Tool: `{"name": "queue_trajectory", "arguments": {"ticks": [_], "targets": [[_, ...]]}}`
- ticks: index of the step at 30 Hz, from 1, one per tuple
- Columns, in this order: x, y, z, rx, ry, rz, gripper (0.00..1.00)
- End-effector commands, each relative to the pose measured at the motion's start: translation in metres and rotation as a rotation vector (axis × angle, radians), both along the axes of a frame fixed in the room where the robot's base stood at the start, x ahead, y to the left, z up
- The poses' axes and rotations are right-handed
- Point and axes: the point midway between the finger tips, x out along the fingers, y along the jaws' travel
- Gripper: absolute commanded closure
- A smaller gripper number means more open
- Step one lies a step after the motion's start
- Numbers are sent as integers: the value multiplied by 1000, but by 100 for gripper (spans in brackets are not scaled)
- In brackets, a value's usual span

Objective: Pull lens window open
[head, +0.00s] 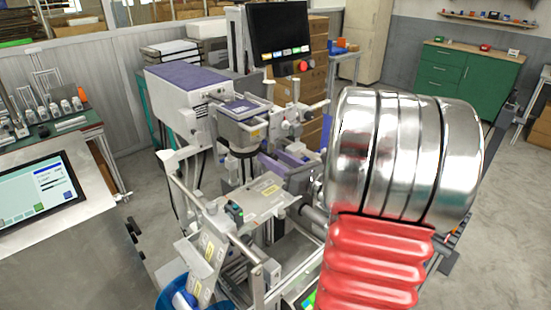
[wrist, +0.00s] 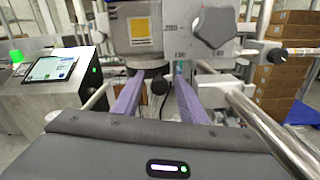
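The film machine (head: 190,110) has a white and purple housing with a boxy head (head: 243,118) and a dark round lens part (head: 243,150) beneath it. In the wrist view the head (wrist: 140,28) is straight ahead, with a dark part below it. I cannot tell for sure which piece is the lens window. My gripper (wrist: 158,92) has two purple fingers, apart, with nothing visibly held between them. The fingertips point toward the area under the head; I cannot tell whether they touch anything. In the head view my gripper (head: 284,163) is partly hidden behind my arm.
A star-shaped knob (wrist: 214,27) sits on the machine's front. Metal rails (wrist: 262,120) run at right in the wrist view. A monitor (head: 278,35) with a red button stands behind. A touchscreen console (head: 40,190) is at left. A green cabinet (head: 465,85) stands far right.

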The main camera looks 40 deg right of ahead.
Motion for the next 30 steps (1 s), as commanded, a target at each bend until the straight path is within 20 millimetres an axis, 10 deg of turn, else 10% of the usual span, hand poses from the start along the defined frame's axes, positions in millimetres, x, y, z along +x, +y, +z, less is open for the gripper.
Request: {"name": "queue_trajectory", "arguments": {"ticks": [18,30], "targets": [[0,0,0,0,0,0,100],[0,0,0,0,0,-1,100]]}}
